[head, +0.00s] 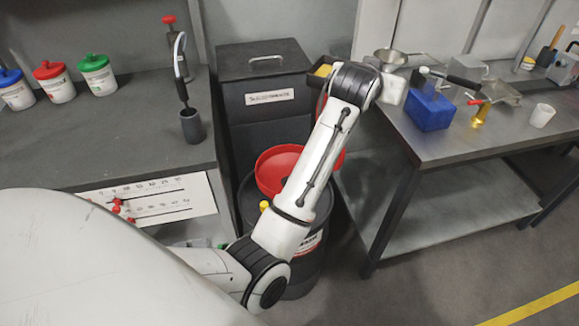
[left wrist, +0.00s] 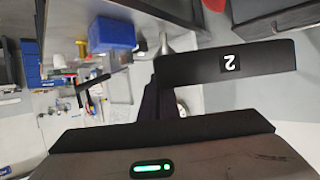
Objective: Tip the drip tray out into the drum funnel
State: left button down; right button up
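The red drum funnel (head: 275,168) sits on a dark drum (head: 250,205) in the head view, partly hidden behind my left arm. I cannot clearly identify the drip tray; a flat pale tray-like piece (head: 505,93) with a red-ended handle lies on the right bench. My left arm crosses the funnel and reaches up toward that bench's near corner. Its gripper is not clear in the head view. In the left wrist view, a black finger marked 2 (left wrist: 275,62) shows, with no object clearly held; its opening cannot be judged. My right gripper is out of view.
The right bench (head: 465,148) bears a blue bin (head: 428,110), a metal funnel (head: 390,56), a yellow item (head: 481,114) and a white cup (head: 542,116). The left bench (head: 105,140) bears lidded tubs and a dark cup (head: 192,127). A dark lidded bin (head: 262,70) stands behind the drum.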

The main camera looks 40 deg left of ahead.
pick_arm(q)
jog(key=w+d+f, duration=0.2)
jog(key=w+f, duration=0.4)
jog(key=w, duration=0.2)
jog(key=shift+w, duration=0.3)
jog(key=shift+s+a, duration=0.15)
jog(key=shift+s+a+r+n+t+h, duration=0.55)
jog(key=shift+s+a+r+t, duration=0.2)
jog(key=shift+a, duration=0.2)
jog(key=shift+s+a+r+n+t, duration=0.3)
jog(key=shift+s+a+n+t, duration=0.1)
jog(key=shift+a+n+t, duration=0.1)
jog(key=shift+s+a+r, duration=0.1)
jog(key=shift+s+a, duration=0.05)
jog(key=shift+s+a+r+n+t, duration=0.45)
jog(key=shift+s+a+r+n, duration=0.15)
jog(key=shift+a+r, duration=0.25)
dwell(0.5)
jog(key=shift+s+a+r, duration=0.15)
jog(key=shift+r, duration=0.05)
jog(key=shift+s+a+f+h, duration=0.15)
jog(key=shift+a+h, duration=0.1)
jog(key=shift+h, duration=0.1)
